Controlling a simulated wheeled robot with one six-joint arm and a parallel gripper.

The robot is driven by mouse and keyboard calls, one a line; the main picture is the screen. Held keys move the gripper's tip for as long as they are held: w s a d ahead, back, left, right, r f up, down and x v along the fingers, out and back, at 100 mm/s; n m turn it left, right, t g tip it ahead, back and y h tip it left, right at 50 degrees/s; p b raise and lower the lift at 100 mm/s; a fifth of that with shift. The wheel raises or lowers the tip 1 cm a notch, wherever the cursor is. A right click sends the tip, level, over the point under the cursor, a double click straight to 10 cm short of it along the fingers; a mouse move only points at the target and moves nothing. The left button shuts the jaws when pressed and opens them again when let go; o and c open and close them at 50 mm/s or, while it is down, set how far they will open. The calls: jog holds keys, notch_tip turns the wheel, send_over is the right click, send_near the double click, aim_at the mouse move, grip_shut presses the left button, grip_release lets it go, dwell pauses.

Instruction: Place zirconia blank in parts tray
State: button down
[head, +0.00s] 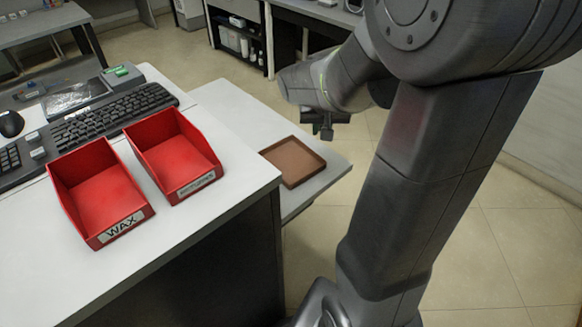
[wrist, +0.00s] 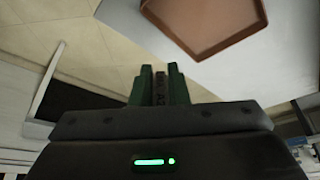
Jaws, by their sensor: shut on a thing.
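My gripper (head: 322,132) hangs in the air to the right of and above the brown tray in the head view. In the wrist view its two green fingers (wrist: 160,76) are shut on a narrow dark piece, the zirconia blank (wrist: 160,92), marked with what looks like "A2". Only the blank's edge shows; the rest is hidden by the gripper. The shallow brown parts tray (head: 293,161) lies on the low white surface and looks empty. It also shows in the wrist view (wrist: 205,22), ahead of and right of the fingertips, apart from the blank.
The counter edge rises just left of the tray.

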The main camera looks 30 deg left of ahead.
jog(key=s+a+r+n+y, duration=0.1)
jog(key=s+a+r+n, duration=0.15)
jog(key=s, duration=0.45)
jog(key=b, duration=0.2)
send_near(294, 169)
jog(key=shift+n+g, duration=0.25)
jog(key=shift+g, duration=0.15)
jog(key=x, duration=0.5)
jog(key=shift+w, duration=0.35)
jog(key=shift+f, duration=0.1)
jog(key=shift+f, duration=0.15)
jog(key=c, duration=1.8)
grip_release()
jog(key=o, duration=0.4)
jog(key=shift+r+p, duration=0.3)
jog(key=p+v, duration=0.1)
jog(key=v, duration=1.1)
